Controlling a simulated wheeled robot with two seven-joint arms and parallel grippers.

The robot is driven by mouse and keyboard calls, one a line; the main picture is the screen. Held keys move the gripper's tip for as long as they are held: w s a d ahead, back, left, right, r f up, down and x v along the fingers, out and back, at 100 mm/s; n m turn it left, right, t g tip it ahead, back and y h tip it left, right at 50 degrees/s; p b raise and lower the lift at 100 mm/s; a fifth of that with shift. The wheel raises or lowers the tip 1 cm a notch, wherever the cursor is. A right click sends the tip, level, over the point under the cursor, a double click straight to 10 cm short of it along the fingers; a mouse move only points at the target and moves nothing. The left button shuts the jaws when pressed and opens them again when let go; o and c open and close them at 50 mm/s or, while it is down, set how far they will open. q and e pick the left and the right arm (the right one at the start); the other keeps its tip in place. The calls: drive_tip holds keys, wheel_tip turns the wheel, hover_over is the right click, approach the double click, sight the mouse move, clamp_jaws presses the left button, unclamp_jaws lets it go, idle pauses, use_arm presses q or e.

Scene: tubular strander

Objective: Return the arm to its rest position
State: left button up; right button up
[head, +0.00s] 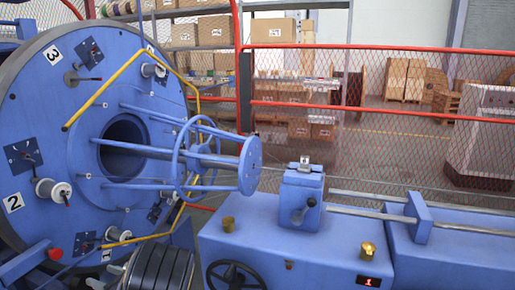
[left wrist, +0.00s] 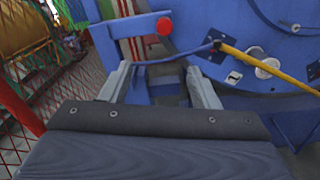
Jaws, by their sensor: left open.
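My left gripper (head: 112,276) is low at the left of the head view, in front of the blue machine's disc (head: 75,130). Its dark body shows at the bottom edge. In the left wrist view my left gripper (left wrist: 160,80) has its two grey fingers spread apart with nothing held between them. Blue machine framework stands beyond the fingertips, and I cannot tell how close it is. My right gripper is in neither view.
A yellow bent bar (head: 105,87) crosses the disc, which carries several spools. A red knob (left wrist: 164,26) sits on the blue frame ahead of the fingers. Red mesh fencing (left wrist: 50,145) stands at the left. A blue bench (head: 265,240) with a handwheel is at the right.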

use_arm(q)
drive_tip(key=s+d+r+n+g+h+p, duration=0.1)
drive_tip(key=s+r+n+g+h+p, duration=0.15)
drive_tip(key=s+n+h, duration=0.4)
drive_tip(key=s+d+r+n+g+h+p, duration=0.1)
drive_tip(key=s+n+g+h+p, duration=0.2)
drive_tip(key=s+n, duration=0.6)
drive_tip(key=s+d+r+n+t+h+p, duration=0.2)
drive_tip(key=s+d+r+n+h, duration=0.3)
drive_tip(key=d, duration=0.5)
drive_tip(key=s+d+r+n+t+h+p, duration=0.2)
drive_tip(key=s+d+r+n+t+h, duration=0.2)
drive_tip(key=s+d+r, duration=0.5)
drive_tip(key=shift+s+d+r+n+h+p, duration=0.4)
drive_tip(key=shift+s+d+h, duration=0.2)
drive_tip(key=shift+d+h, duration=0.6)
drive_tip(key=shift+d+t, duration=0.2)
drive_tip(key=shift+t, duration=0.05)
drive_tip(key=shift+c, duration=0.2)
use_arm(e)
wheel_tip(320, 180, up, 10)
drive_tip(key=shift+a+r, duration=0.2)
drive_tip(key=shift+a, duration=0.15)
